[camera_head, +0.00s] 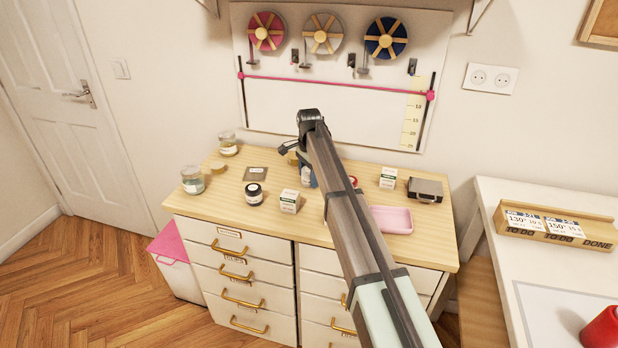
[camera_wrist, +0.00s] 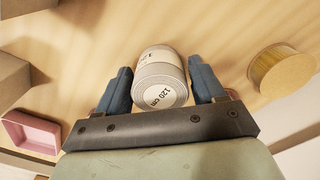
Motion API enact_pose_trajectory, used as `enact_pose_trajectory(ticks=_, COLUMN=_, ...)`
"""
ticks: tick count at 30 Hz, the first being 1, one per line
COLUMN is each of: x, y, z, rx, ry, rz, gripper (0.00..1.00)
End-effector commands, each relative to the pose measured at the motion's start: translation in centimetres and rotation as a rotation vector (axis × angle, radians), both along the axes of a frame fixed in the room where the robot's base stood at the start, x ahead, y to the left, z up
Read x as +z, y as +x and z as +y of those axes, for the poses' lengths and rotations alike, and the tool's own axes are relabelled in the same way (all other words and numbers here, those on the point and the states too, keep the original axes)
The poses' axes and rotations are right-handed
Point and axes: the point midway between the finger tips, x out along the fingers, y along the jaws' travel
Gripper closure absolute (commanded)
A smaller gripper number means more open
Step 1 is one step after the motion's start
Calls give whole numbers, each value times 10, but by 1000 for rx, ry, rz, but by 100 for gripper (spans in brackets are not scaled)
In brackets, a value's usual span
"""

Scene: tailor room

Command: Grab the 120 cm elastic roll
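The elastic roll (camera_wrist: 160,72) is pale and ribbed, with a white "120 cm" label on its end, on the wooden top in the wrist view. My gripper (camera_wrist: 160,75) has its two blue fingers on either side of the roll. The fingers are open, with narrow gaps beside the roll and no clear grip on it. In the head view my gripper (camera_head: 306,172) reaches down to the drawer cabinet's top (camera_head: 235,196), mostly hidden behind my arm. The roll is hidden there.
A tan cylinder (camera_wrist: 282,70) is right of the fingers in the wrist view. A pink tray (camera_head: 391,220), dark case (camera_head: 425,190), small white boxes (camera_head: 290,201) and jars (camera_head: 192,180) share the cabinet top. The wall panel (camera_head: 330,115) rises behind.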

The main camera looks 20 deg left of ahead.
Motion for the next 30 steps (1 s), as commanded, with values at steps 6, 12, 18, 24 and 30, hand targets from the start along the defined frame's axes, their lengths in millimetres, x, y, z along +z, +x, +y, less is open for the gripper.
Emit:
enact_pose_trajectory(ticks=6, x=0, y=0, z=0, rx=0, ry=0, rz=0, gripper=53)
enact_pose_trajectory(ticks=12, x=0, y=0, z=0, rx=0, ry=0, rz=0, gripper=72)
enact_pose_trajectory(ticks=18, x=0, y=0, z=0, rx=0, ry=0, rz=0, gripper=76)
enact_pose_trajectory(ticks=24, x=9, y=0, z=0, rx=0, ry=1, rz=-1, gripper=76)
enact_pose_trajectory(ticks=30, x=41, y=1, z=1, rx=0, ry=1, rz=-2, gripper=76)
